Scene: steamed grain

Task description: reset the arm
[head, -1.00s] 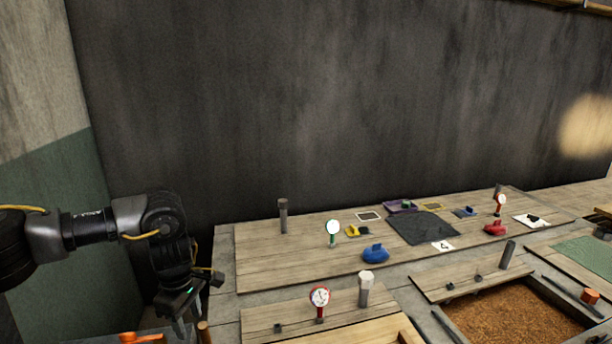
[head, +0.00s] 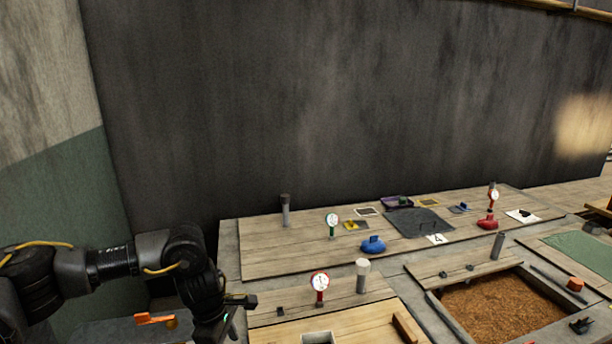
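My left arm comes in from the left, and its black gripper (head: 222,332) hangs at the bottom edge, just left of the wooden worktop (head: 262,318). The fingers are cut off by the frame edge, so I cannot tell whether they are open or shut. No held thing shows. My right gripper cannot be made out.
A red-rimmed gauge (head: 320,283) and a pale-topped post (head: 362,275) stand near the gripper's right. A blue piece (head: 373,244) and green gauge (head: 332,221) sit farther back. A grain-filled bed (head: 500,308) lies right, with a small dark thing (head: 581,325) beside it.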

